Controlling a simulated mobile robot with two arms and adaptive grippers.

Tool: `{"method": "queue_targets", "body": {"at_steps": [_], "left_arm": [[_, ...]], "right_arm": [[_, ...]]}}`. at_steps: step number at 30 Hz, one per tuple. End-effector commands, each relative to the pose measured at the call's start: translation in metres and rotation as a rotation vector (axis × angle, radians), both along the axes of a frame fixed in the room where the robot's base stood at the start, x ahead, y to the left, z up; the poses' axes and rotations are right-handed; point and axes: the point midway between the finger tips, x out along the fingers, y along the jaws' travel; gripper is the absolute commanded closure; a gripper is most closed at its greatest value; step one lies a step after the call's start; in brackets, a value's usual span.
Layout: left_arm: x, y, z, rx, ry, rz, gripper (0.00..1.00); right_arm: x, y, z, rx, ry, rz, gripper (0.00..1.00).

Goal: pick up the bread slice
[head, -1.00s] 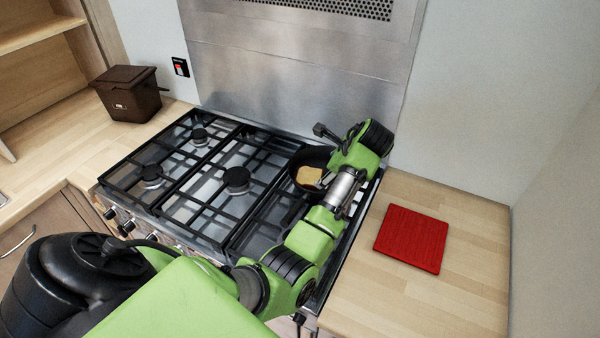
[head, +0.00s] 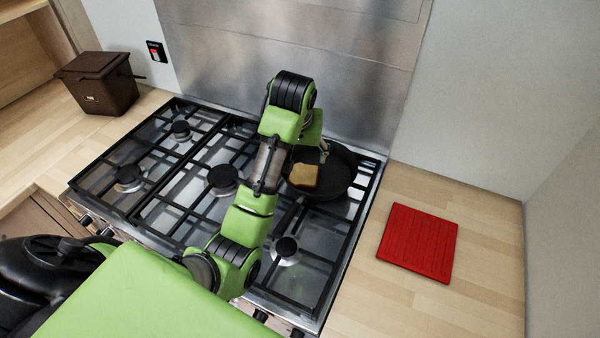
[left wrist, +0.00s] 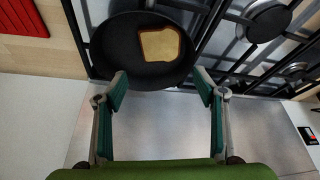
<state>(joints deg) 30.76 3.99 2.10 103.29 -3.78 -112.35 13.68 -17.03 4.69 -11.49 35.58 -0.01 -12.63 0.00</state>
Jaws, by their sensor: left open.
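The bread slice (head: 303,178) lies in a dark frying pan (head: 338,178) on the right rear part of the cooker. In the left wrist view the bread slice (left wrist: 160,44) rests on the floor of the pan (left wrist: 118,45), right of its middle. My left gripper (left wrist: 163,84) is open and empty, its two fingers apart, near the pan's rim at the side close to the steel back panel. In the head view my left arm hides most of this gripper, and only a small part shows by the pan (head: 324,150). My right gripper is not in view.
The black grates of the cooker (head: 205,205) spread left and in front of the pan. A red board (head: 418,242) lies on the wooden counter at the right. A brown lidded box (head: 100,85) stands at the back left. The steel back panel (head: 290,60) rises behind the pan.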

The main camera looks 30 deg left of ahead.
Motion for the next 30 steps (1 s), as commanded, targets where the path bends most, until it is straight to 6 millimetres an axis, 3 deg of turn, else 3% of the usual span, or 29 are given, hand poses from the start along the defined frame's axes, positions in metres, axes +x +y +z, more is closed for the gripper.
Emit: {"method": "queue_targets", "body": {"at_steps": [9, 16, 23, 30], "left_arm": [[0.02, 0.008, -0.055, 0.002, 0.006, -0.001, 0.36], [0.026, 0.01, -0.072, 0.001, 0.004, -0.001, 0.36], [0.031, 0.014, -0.099, 0.002, 0.009, 0.0, 0.36], [0.039, 0.017, -0.12, 0.002, 0.005, -0.001, 0.36]], "right_arm": [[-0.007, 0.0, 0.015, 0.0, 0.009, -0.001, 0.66], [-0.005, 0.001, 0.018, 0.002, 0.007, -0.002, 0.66], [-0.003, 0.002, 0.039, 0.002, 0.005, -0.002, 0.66], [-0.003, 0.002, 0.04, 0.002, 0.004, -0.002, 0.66]]}}
